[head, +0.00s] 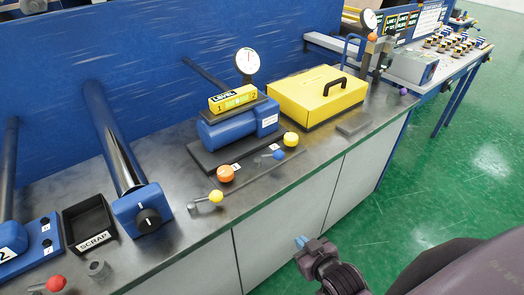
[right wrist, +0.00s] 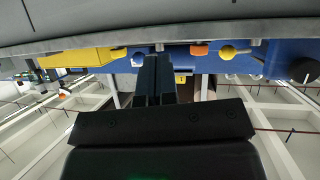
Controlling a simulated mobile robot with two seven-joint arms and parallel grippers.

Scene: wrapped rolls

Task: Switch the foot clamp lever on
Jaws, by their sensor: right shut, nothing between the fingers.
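Several ball-ended levers sit along the bench front in the head view; I see no readable label that tells which is the foot clamp lever. One has a yellow ball (head: 216,196), one a blue ball (head: 279,155) and one a red ball (head: 55,283). The yellow ball also shows in the right wrist view (right wrist: 228,52). My right gripper (head: 301,242) is in front of the bench, over the green floor side, apart from every lever. Its fingers are shut together and empty, as the right wrist view (right wrist: 154,80) shows. My left gripper is not in view.
A blue block with a black knob (head: 148,220) and a black scrap tray (head: 88,220) are left. Green floor (head: 440,190) is open at right.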

